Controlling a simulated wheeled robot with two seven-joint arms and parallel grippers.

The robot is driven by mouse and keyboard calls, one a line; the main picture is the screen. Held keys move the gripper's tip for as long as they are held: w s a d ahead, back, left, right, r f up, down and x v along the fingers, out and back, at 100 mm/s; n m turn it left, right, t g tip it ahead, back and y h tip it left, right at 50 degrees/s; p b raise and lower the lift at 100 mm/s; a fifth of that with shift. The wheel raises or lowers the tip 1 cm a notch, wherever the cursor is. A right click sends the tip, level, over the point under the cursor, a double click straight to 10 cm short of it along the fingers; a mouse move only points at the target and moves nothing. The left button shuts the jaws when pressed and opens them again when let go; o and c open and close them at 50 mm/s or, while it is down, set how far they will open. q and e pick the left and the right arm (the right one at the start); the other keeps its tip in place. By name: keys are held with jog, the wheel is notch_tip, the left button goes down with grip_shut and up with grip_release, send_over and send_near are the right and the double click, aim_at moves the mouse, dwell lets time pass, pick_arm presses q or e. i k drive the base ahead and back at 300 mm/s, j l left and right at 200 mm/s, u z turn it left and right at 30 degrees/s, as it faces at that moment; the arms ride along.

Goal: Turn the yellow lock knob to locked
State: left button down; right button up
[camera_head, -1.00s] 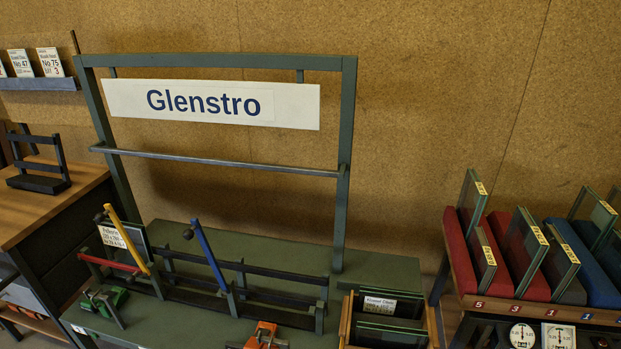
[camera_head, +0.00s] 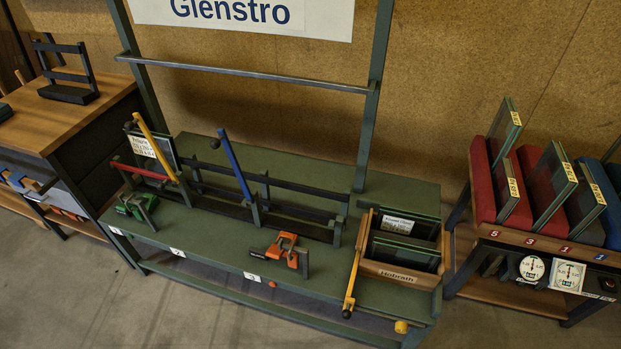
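A small yellow knob (camera_head: 401,326) sits low at the front right end of the green bench (camera_head: 300,166). Its marking is too small to read, so I cannot tell its setting. A yellow lever (camera_head: 351,284) with a dark end hangs beside the wooden box labelled Hobrath (camera_head: 398,275), left of the knob. Neither of my grippers is in view.
On the bench are a yellow lever (camera_head: 156,146), a blue lever (camera_head: 235,164), a green clamp (camera_head: 137,206) and an orange clamp (camera_head: 287,250). A rack of glass panes (camera_head: 522,190) stands right. The floor in front (camera_head: 190,315) is clear.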

aim_at(401, 327)
jog(key=z, duration=1)
